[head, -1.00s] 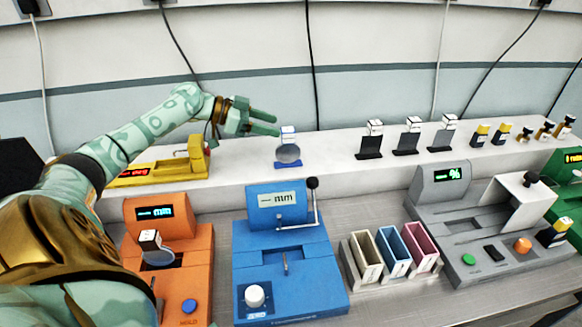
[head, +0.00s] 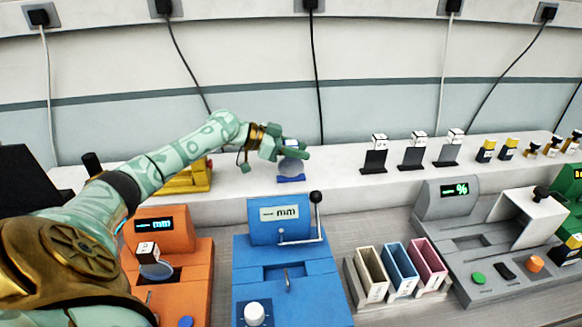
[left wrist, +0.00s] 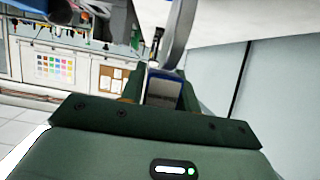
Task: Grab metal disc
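A round grey metal disc (head: 291,167) with a small white block on top stands upright on a blue stand (head: 291,179) on the back shelf. My left gripper (head: 294,153) is at the top of this disc, its fingers around the block and partly covering it. In the left wrist view the disc (left wrist: 181,35) shows edge-on, with its block (left wrist: 163,90) in the finger gap; whether the fingers press on it cannot be told. Another disc with a white block (head: 154,271) sits in the orange machine (head: 190,262). My right gripper is not in view.
A yellow device (head: 188,178) is on the shelf beneath my left arm. Several black stands (head: 375,161) stand further right. A blue machine (head: 290,300), a bin rack (head: 400,270) and a grey machine (head: 475,240) fill the bench in front.

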